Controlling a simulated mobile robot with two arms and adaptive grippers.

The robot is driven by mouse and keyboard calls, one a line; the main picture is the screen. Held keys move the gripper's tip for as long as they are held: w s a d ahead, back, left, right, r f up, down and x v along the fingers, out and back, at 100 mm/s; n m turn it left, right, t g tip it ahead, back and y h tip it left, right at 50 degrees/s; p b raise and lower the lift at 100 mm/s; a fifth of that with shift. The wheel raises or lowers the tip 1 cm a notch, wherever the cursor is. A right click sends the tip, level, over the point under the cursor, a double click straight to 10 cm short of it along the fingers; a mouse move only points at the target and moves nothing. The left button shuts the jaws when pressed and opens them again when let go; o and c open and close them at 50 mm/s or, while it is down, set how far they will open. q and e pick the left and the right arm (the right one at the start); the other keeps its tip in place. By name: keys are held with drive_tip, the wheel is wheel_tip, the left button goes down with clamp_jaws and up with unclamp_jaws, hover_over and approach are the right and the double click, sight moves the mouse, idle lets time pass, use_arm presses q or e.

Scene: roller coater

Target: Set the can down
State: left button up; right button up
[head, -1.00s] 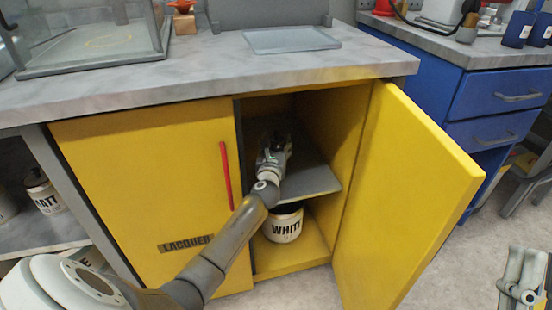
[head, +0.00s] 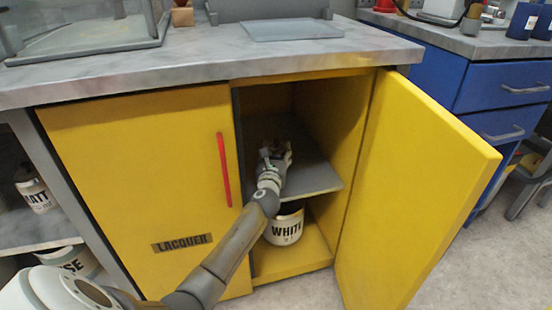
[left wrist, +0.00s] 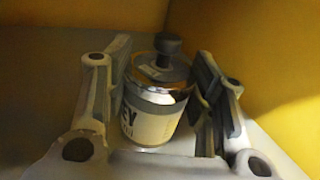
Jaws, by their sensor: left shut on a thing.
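My left gripper (head: 276,152) reaches into the open right half of the yellow cabinet, over the grey inner shelf (head: 312,180). In the left wrist view, a can (left wrist: 155,110) stands upright between the two fingers (left wrist: 160,105). It has a pale label with dark letters ending in "EY", a metal rim and a dark knob on its lid. The gripper is shut on it. I cannot tell whether its base touches the shelf. In the head view the can is mostly hidden by the gripper and shadow. My right gripper is not in view.
A can marked "WHITE" (head: 285,227) stands on the cabinet floor below the shelf. The yellow door (head: 405,190) is open to the right. The closed left door (head: 140,170) has a red handle (head: 224,170). Yellow walls enclose the gripper closely.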

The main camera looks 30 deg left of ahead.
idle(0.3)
use_arm(q)
drive_tip(key=shift+f, duration=0.1)
drive_tip(key=o, duration=1.1)
drive_tip(key=shift+o, duration=0.2)
